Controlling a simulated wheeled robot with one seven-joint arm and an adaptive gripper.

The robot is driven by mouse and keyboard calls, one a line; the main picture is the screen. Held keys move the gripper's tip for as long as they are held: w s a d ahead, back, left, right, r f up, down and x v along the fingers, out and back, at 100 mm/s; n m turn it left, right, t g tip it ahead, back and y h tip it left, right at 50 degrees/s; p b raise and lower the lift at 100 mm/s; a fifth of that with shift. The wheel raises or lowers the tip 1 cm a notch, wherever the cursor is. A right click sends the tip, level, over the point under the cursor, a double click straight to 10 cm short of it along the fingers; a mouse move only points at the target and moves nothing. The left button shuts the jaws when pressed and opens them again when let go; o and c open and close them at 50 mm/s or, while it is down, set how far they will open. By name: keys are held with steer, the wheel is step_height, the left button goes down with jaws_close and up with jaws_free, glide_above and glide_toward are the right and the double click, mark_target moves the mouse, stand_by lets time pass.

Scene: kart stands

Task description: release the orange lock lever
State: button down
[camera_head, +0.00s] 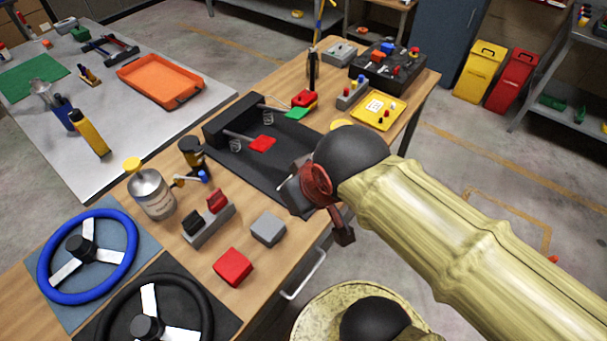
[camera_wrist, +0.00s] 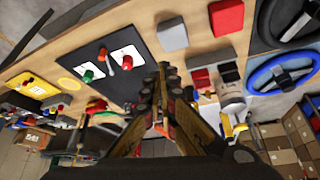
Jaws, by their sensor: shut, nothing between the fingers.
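In the wrist view a black panel (camera_wrist: 108,58) carries two white plates with red and green knobs. A short orange-brown lever (camera_wrist: 127,63) stands between the plates; I take it for the lock lever, though it is small and blurred. My gripper (camera_wrist: 164,75) is shut and empty, its fingers to the right of that lever and apart from it in the picture. In the head view my gripper (camera_head: 343,234) hangs by the wooden table's near right edge. I cannot make out the lever in the head view; my arm covers part of the table there.
On the wooden table (camera_head: 300,258) are a red block (camera_head: 233,266), a grey block (camera_head: 268,229), a switch box (camera_head: 208,224) and a black pedal unit (camera_head: 270,165). Blue (camera_head: 88,250) and black (camera_head: 150,318) steering wheels lie at the near left. Open floor lies right of the table.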

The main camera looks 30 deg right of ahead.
steer(key=w+d+f+n+g+h+p, duration=0.2)
steer(key=w+d+f+n+g+p, duration=0.1)
steer(key=w+n+p, duration=0.3)
steer(key=w+d+f+n+g+h+p, duration=0.2)
steer(key=w+d+f+n+g+p, duration=0.2)
steer(key=w, duration=0.5)
steer(key=d+n+p, duration=0.1)
steer(key=n+p, duration=0.1)
steer(key=n, duration=0.1)
steer(key=shift+d+f+n, duration=0.2)
steer(key=shift+f+n, duration=0.15)
steer(key=shift+n, duration=0.05)
steer(key=b+x, duration=0.2)
steer(key=x, duration=0.8)
steer(key=shift+s+b, duration=0.1)
steer(key=shift+b, duration=0.3)
